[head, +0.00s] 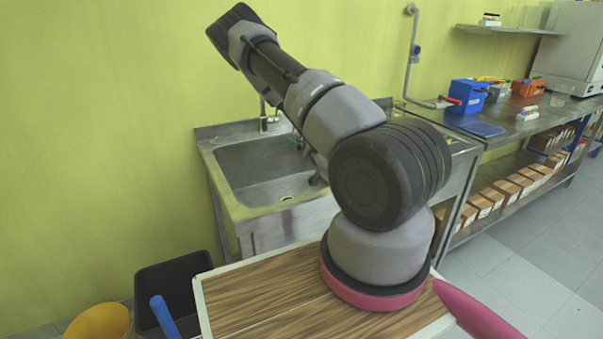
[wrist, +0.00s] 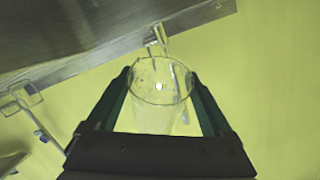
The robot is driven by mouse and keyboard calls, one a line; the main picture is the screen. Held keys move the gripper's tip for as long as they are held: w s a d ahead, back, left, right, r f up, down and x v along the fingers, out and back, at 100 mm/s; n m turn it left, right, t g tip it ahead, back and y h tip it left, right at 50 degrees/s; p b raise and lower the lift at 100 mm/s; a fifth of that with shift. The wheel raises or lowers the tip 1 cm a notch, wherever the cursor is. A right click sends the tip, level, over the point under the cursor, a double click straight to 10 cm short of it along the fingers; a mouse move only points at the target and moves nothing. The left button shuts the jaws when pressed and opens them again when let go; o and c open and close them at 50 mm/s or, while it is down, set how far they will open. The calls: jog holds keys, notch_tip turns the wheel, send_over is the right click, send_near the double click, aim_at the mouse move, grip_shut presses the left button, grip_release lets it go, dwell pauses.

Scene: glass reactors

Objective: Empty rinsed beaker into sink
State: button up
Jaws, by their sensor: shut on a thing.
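In the wrist view a clear glass beaker (wrist: 160,100) sits between the two dark green fingers of my gripper (wrist: 163,92). The gripper is shut on it, one finger on each side. Its round rim faces the camera, and small drops or marks show on the glass. The metal sink (head: 265,165) stands against the wall in the head view, partly covered by my arm. In the wrist view a metal sink surface (wrist: 85,35) and a tap (wrist: 157,42) show beyond the beaker. My gripper and the beaker cannot be made out in the head view.
A steel bench (head: 500,118) with a blue box (head: 466,95) and an orange box (head: 528,87) stands at the right. A black bin (head: 175,290) and a yellow bucket (head: 100,322) are on the floor at lower left. The wall is close behind the sink.

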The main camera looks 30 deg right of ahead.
jog(key=m+g, duration=0.1)
jog(key=w+d+f+m+g+y, duration=0.1)
jog(key=g, duration=0.1)
jog(key=f+m+g, duration=0.1)
jog(key=shift+w+d+f+g+y, duration=0.1)
jog(key=shift+w+d+g+y, duration=0.2)
jog(key=shift+y, duration=0.1)
jog(key=shift+w+d+m+g+y, duration=0.3)
jog(key=shift+m+g+y, duration=0.3)
jog(key=shift+m+g, duration=0.25)
jog(key=w+d+f+m+g+y+b, duration=0.1)
jog(key=w+d+f+m+g+y, duration=0.4)
jog(key=g+y, duration=0.5)
jog(key=shift+w+d+f+m+y+b, duration=0.15)
jog(key=shift+w+d+m+y+b, duration=0.4)
jog(key=shift+w+d+m, duration=0.95)
